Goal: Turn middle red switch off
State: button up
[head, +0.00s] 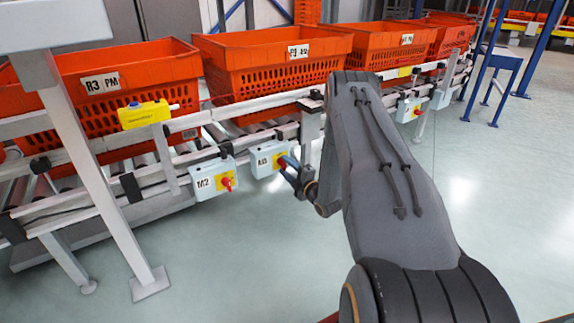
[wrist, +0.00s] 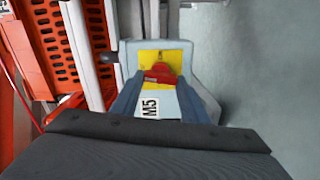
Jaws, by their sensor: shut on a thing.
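The middle red switch (wrist: 160,73) is a red knob on a yellow plate, on a pale blue box labelled M5 in the wrist view. In the head view the middle box (head: 262,160) hangs on the conveyor rail, with its red knob largely hidden by my gripper (head: 288,165). In the wrist view my gripper (wrist: 160,80) has one finger on each side of the knob, shut on it. The knob looks slightly tilted, but its exact setting is hard to read.
Another switch box, M2 (head: 208,180), hangs to the left with a red knob, and a third box (head: 408,108) hangs to the right. Orange totes (head: 270,55) stand on the conveyor behind. A yellow device (head: 145,114) is on the rail. The floor in front is clear.

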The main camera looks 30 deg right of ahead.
jog(key=shift+f+n+p, duration=0.1)
jog(key=shift+n+p, duration=0.3)
jog(key=shift+n, duration=0.4)
jog(key=o, duration=1.1)
jog(key=shift+c, duration=0.2)
jog(key=shift+s, duration=0.1)
jog(key=s+p, duration=0.2)
jog(key=s, duration=0.5)
jog(key=shift+s+d+p, duration=0.3)
jog(key=shift+d, duration=0.1)
